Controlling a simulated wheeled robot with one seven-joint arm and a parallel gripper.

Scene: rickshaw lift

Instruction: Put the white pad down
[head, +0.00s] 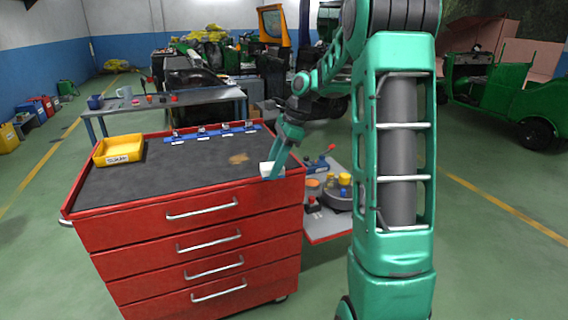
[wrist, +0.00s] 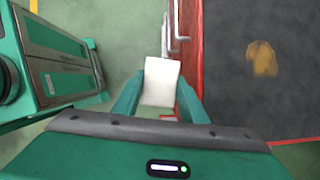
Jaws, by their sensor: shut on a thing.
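My gripper (wrist: 160,95) is shut on the white pad (wrist: 161,82), which sits between its two fingers in the wrist view. In the head view, the pad (head: 268,169) and the fingers show at the near right corner of the red tool cabinet (head: 190,213). In the wrist view, the pad lies over the floor just outside the cabinet's red rim (wrist: 190,60), with the right finger overlapping that rim. I cannot tell the pad's exact height, or whether it touches the cabinet.
The cabinet's dark top (head: 165,170) is mostly bare, with a brownish stain (head: 238,158). A yellow bin (head: 118,150) stands at its left, and a blue strip (head: 210,133) runs along the back. A low shelf with jars (head: 340,185) is at the right. Drawer handles (head: 202,208) stick out in front.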

